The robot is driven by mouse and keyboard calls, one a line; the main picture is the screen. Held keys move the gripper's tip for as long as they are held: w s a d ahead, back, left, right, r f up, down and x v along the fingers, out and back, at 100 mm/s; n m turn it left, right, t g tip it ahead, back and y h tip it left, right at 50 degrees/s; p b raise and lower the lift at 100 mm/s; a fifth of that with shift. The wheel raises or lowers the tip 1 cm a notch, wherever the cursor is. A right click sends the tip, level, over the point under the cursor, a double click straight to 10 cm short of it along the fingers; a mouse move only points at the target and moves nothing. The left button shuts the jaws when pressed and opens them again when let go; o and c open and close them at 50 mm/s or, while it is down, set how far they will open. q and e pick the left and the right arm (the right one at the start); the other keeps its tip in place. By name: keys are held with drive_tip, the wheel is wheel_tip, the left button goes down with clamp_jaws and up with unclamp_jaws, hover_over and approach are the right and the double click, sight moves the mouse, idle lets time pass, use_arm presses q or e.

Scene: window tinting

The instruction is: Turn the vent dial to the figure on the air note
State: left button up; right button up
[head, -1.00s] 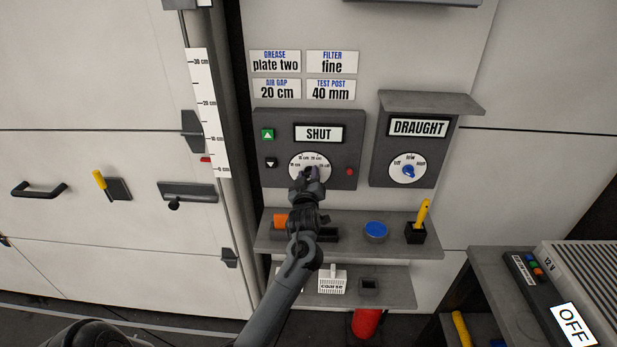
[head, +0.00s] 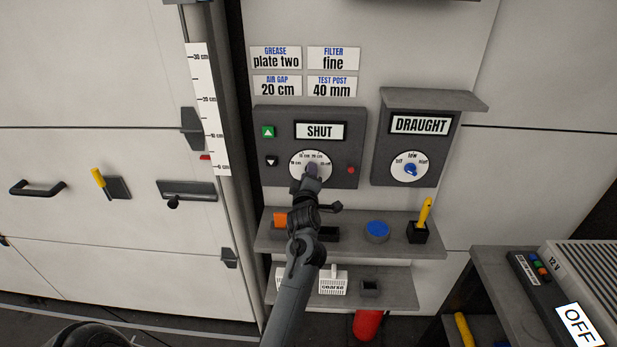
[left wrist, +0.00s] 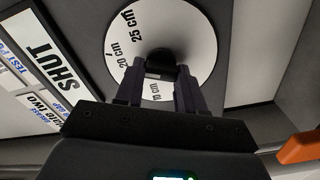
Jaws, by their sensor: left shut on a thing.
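The white vent dial (head: 323,161) sits on a dark grey panel under a "SHUT" display (head: 320,131). Its face carries cm figures; in the left wrist view (left wrist: 198,62), "20 cm" and "25 cm" read clearly, with a partly covered figure lower down. My left gripper (head: 312,172) is shut on the dial's dark knob (left wrist: 157,62), with a finger on either side in the left wrist view (left wrist: 160,80). The gripper hides part of the dial and where the knob points. The air note (head: 277,86) reads "AIR GAP 20 cm". My right gripper is not in view.
Green up (head: 268,132) and black down (head: 271,161) buttons and a red button (head: 351,170) flank the dial. A "DRAUGHT" box (head: 417,125) with a blue-knobbed dial is to the right. A shelf (head: 400,246) with small items lies below.

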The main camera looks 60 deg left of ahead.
use_arm(q)
drive_tip(key=shift+f, duration=0.2)
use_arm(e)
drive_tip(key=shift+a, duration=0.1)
use_arm(q)
drive_tip(key=o, duration=0.9)
drive_tip(key=shift+o, duration=0.7)
drive_tip(key=shift+a+r, duration=0.1)
drive_tip(key=shift+r, duration=0.05)
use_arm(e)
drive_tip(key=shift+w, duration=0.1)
